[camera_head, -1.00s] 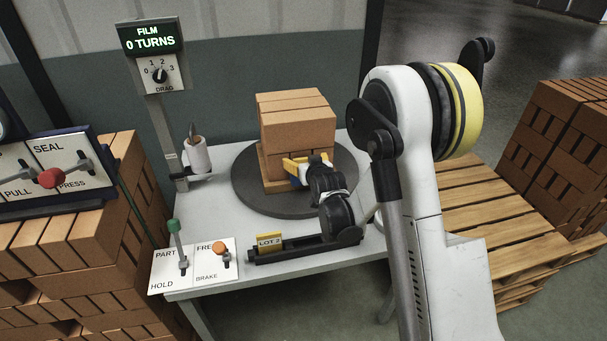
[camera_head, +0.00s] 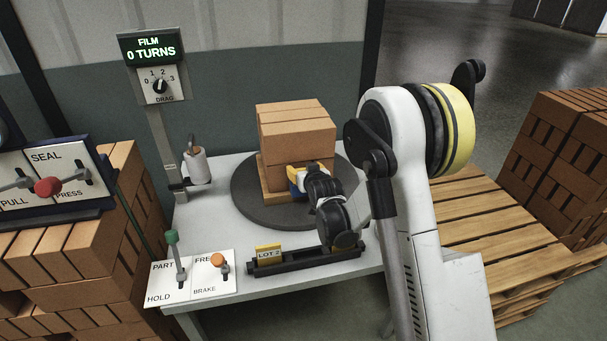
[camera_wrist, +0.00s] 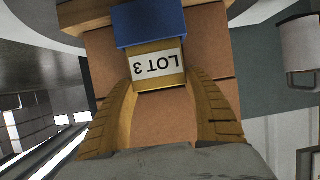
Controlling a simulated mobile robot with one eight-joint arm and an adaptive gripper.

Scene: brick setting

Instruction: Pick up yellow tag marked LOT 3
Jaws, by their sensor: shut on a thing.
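The yellow tag marked LOT 3 (camera_wrist: 158,71) shows upside down in the wrist view, with a blue block-like part (camera_wrist: 150,22) at its far end. My gripper (camera_wrist: 160,86) has its two tan fingers against the tag's sides and is shut on it. In the head view my gripper (camera_head: 306,172) is at the front face of the brick stack (camera_head: 296,135), where a bit of blue shows. The tag's lettering is hidden there. The stack stands on a dark round turntable (camera_head: 250,205).
A yellow LOT 2 tag (camera_head: 268,255) stands in a black rail (camera_head: 300,262) along the table's front edge. A lever panel (camera_head: 192,278) is left of it. A film post (camera_head: 168,140) rises behind. A wooden pallet (camera_head: 470,210) lies at right.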

